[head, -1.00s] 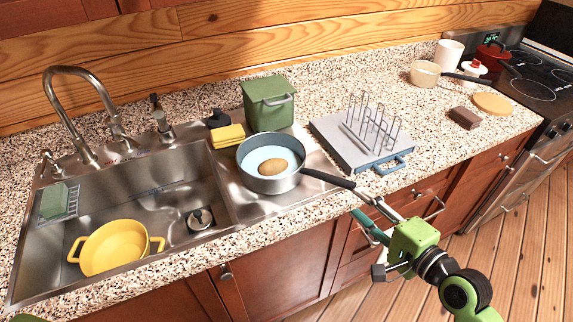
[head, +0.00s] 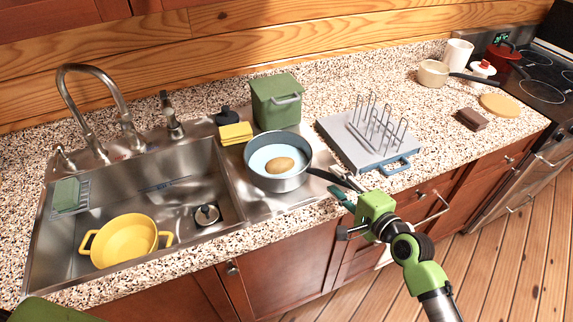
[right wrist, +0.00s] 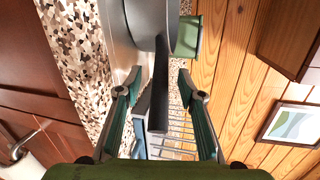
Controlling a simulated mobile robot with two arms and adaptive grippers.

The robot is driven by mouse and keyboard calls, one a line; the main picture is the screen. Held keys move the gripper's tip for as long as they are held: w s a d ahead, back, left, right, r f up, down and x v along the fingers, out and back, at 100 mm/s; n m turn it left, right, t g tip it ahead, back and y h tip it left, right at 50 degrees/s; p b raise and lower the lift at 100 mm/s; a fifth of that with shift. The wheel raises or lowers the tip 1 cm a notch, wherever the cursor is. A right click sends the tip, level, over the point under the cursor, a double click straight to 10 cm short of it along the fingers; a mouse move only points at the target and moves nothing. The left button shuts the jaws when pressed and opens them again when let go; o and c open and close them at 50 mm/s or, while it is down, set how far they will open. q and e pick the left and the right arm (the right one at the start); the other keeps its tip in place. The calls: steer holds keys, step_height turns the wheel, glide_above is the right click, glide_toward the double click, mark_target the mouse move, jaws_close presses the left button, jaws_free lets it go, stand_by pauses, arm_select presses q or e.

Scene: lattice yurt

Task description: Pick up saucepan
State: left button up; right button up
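A grey pan (head: 279,182) with a pale blue inside and a long dark handle (head: 330,179) stands on the drainboard right of the sink basin. A brown oval item (head: 281,165) lies in it. My right gripper (head: 347,190) is at the handle's outer end. In the right wrist view the gripper (right wrist: 159,80) is open, with the dark handle (right wrist: 158,105) between its spread fingers and a gap on each side. A cream saucepan (head: 432,74) with a dark handle stands at the back right, near the stove. My left gripper is not in view.
A grey rack (head: 338,135) with wire prongs stands close right of the pan. A green bin (head: 277,101) and yellow sponges (head: 236,133) are behind it. A yellow pot (head: 124,241) sits in the sink basin. The counter front edge runs below the handle.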

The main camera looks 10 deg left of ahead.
jaws_close()
steer(key=shift+r, duration=0.2)
steer(key=shift+r, duration=0.1)
steer(key=shift+r, duration=0.45)
step_height(320, 180, up, 2)
steer(key=shift+r, duration=0.15)
steer(key=s+d+r+b, duration=0.1)
steer(key=s+r, duration=0.8)
steer(key=s, duration=0.5)
steer(key=shift+d+r, duration=0.3)
